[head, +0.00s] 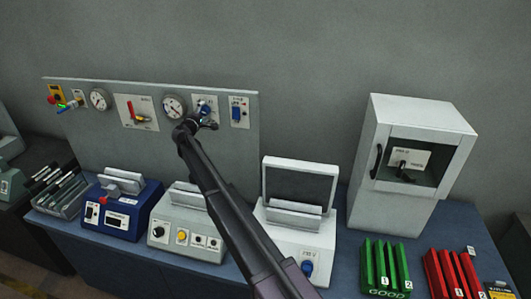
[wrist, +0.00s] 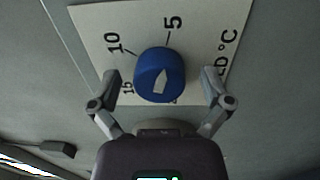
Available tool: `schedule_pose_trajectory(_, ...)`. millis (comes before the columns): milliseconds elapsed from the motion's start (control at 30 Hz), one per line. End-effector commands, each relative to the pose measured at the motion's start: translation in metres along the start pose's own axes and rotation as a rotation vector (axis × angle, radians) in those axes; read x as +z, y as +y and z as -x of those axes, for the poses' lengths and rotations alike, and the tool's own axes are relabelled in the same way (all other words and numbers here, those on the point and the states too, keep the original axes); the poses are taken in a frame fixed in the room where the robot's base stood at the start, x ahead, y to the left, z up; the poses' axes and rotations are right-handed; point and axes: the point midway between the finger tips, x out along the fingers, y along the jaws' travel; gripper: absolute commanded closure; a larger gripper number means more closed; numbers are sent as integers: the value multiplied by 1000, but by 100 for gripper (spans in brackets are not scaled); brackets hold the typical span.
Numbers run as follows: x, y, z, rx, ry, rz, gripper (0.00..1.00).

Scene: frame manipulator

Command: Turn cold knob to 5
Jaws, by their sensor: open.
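The cold knob (wrist: 160,70) is a blue round knob with a white pointer on its face. It sits on a white dial plate (wrist: 203,32) with marks 5, 10 and 15 and partly hidden "°C" lettering. In the head view my gripper (head: 207,122) is at the wall panel and partly covers the cold knob's plate (head: 212,101).
The grey panel (head: 75,125) also holds two round gauges, a red-handled valve (head: 137,115) and another blue control (head: 236,113) close on the right. Several devices stand on the blue bench below, under my arm. A white cabinet (head: 412,150) stands at right.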

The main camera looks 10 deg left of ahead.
Motion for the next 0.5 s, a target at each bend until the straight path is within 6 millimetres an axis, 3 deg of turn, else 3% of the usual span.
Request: schedule_pose_trajectory(500, 0, 1, 0, 12, 14, 350, 2)
